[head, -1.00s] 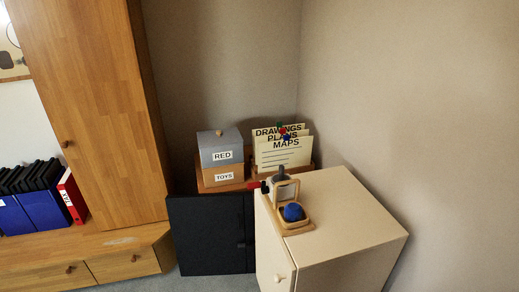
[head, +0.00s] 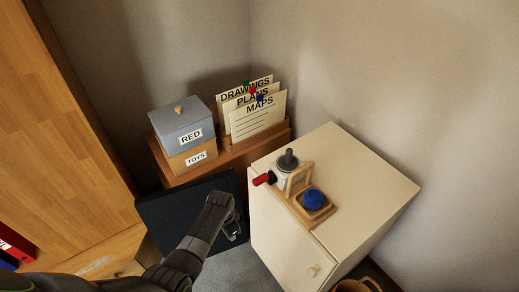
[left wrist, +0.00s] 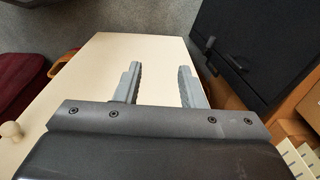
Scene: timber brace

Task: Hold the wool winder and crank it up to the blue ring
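The wool winder (head: 295,180) stands upright on top of the cream cabinet, near its front left corner. It has a wooden base, a wooden loop handle (head: 299,177), a pale body with a dark grey top, and a red-handled crank (head: 264,179) sticking out to the left. A blue ball of wool (head: 313,198) sits in the square wooden part of the base. I cannot make out a blue ring. My left gripper (head: 233,222) is left of the cabinet and below the winder, apart from it. In the left wrist view its fingers (left wrist: 160,75) are apart and empty. My right gripper is out of view.
The cream cabinet (head: 370,185) has free room on its top right of the winder. Behind stand grey and wooden boxes (head: 183,128) and paper files (head: 258,115) on a wooden unit. A black panel (head: 165,210) is behind my left arm. A brown basket (head: 355,286) is at the bottom.

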